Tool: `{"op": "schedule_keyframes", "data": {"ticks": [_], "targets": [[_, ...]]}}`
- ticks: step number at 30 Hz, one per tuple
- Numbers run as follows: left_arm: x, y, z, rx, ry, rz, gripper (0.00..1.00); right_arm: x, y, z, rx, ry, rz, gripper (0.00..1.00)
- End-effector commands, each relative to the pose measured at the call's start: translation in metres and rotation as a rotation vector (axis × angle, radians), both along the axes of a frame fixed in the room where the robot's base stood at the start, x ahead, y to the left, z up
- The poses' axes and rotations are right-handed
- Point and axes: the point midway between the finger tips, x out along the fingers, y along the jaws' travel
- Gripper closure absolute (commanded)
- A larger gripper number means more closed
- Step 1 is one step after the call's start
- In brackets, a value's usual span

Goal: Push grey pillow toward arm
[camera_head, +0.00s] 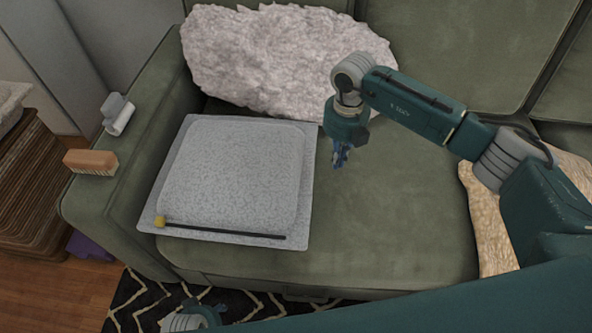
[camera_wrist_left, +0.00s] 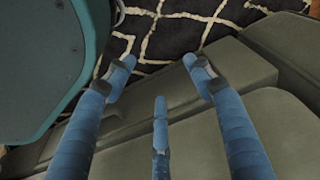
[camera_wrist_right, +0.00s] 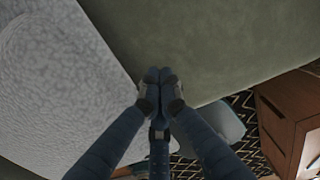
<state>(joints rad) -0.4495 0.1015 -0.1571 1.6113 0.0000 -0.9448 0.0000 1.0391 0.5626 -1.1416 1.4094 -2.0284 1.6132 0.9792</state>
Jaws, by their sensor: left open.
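My left gripper (camera_head: 207,312) shows only partly at the bottom of the head view. In the left wrist view its fingers (camera_wrist_left: 160,75) are spread and empty.
A dark stick (camera_head: 225,233) with a yellow end lies along the pillow's front edge. A fluffy pale pillow (camera_head: 270,55) leans behind. A brush (camera_head: 90,162) and a white roller-like item (camera_head: 121,117) sit on the sofa arm.

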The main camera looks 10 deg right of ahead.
Motion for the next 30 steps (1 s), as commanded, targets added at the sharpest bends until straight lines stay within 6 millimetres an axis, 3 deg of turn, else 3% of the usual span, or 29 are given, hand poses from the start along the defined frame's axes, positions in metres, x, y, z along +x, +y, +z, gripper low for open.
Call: {"op": "schedule_keyframes", "data": {"ticks": [20,30], "targets": [[-0.042,0.005,-0.053,0.004,0.038,-0.008,0.47,0.000,0.000,0.028,0.000,-0.001,0.000,1.00],[-0.073,0.009,-0.075,0.006,0.065,-0.012,0.47,0.000,0.000,0.041,0.000,-0.001,0.000,1.00]]}}
